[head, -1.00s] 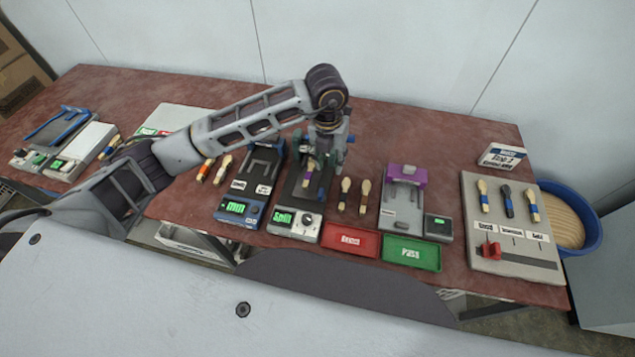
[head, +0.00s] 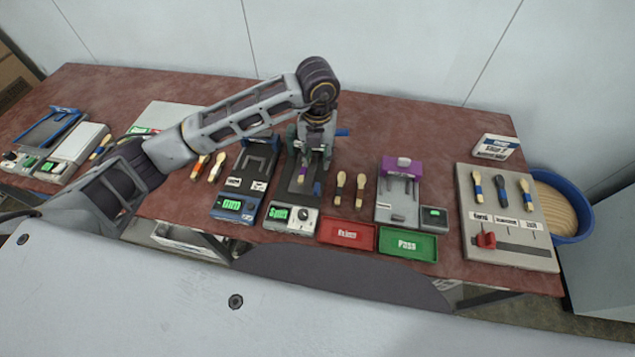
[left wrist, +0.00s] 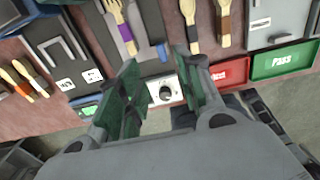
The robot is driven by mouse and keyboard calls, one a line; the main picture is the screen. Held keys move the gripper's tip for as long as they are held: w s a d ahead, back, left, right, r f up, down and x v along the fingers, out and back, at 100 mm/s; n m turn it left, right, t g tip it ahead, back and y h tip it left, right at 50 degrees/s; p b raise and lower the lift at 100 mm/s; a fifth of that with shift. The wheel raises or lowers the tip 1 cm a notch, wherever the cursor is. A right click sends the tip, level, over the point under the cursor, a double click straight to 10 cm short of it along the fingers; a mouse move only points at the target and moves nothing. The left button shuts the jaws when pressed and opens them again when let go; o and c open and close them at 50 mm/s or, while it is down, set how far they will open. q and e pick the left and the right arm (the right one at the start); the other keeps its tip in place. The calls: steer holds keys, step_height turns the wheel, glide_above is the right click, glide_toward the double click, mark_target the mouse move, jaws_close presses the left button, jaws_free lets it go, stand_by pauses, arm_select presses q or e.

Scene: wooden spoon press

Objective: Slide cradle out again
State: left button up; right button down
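The middle press stands on the table with a dark flat base (head: 301,202); my left arm hides much of its upper part. A wooden piece with a purple band (head: 302,170) lies on it, and the band also shows in the left wrist view (left wrist: 125,32). My left gripper (head: 310,152) is over the press. In the left wrist view its green-padded fingers (left wrist: 162,92) are spread apart with nothing gripped. The dial box (left wrist: 163,92) shows in the gap below. My right gripper is not in view.
A blue-based device (head: 238,206) stands close left of the press. Two banded spoons (head: 350,190) lie to its right. A red Reject tray (head: 347,234) and green Pass tray (head: 408,244) lie in front right. A purple-topped device (head: 402,178) stands behind the green tray.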

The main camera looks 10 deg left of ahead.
mark_target(318, 183)
arm_select(q)
step_height(318, 183, down, 14)
steer(key=shift+r+p, duration=0.1)
steer(key=shift+p, duration=0.75)
jaws_close()
stand_by(0.4)
